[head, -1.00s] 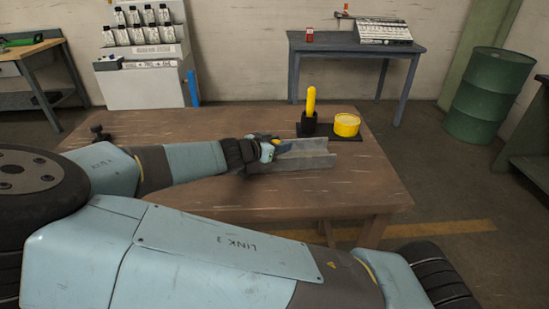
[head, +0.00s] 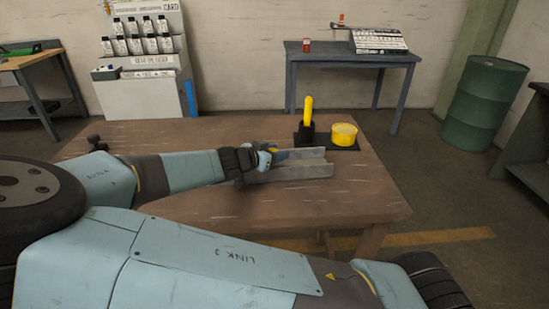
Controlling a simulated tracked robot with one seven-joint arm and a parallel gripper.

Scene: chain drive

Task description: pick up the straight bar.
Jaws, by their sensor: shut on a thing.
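My gripper (head: 267,158) is at the left end of a grey metal channel (head: 305,172) on the brown wooden table. The jaws are small in the view and partly hidden by my wrist. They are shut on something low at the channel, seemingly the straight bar. The bar's outline cannot be made out apart from the grey metal, and I cannot tell whether it is clear of the channel.
Behind the channel, a yellow handle (head: 308,110) stands in a black block beside a round yellow tin (head: 344,136). The wooden table (head: 340,200) is bare at its front right. A green drum (head: 482,102) stands on the floor at right.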

